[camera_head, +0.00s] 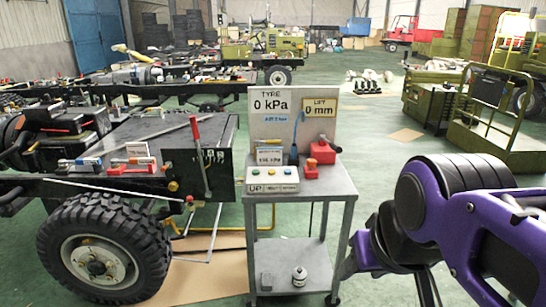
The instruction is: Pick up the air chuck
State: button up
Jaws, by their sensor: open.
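A small dark blue tool, which looks like the air chuck (293,155), is upright against the front of the grey display panel (268,129) on the metal cart. It is small in view, and its lower end meets the cart top. My gripper (388,274) is low at the right, at the end of my purple and black arm, beside the cart's right leg. Its fingers look spread and empty, but are partly hidden. It is well below and to the right of the air chuck, apart from it.
The cart (330,184) carries a control box (271,180) with buttons, a red block (322,152) and a red button (311,169). A vehicle chassis with a big tyre (103,247) stands at the left. Green floor lies open behind the cart.

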aim_at(293, 148)
jog(key=u, duration=1.45)
jog(key=i+l+z, duration=0.1)
jog(key=z, duration=0.25)
jog(key=i+z, duration=0.2)
jog(key=z, duration=0.2)
jog(key=i+l+z, duration=0.1)
jog(key=z, duration=0.25)
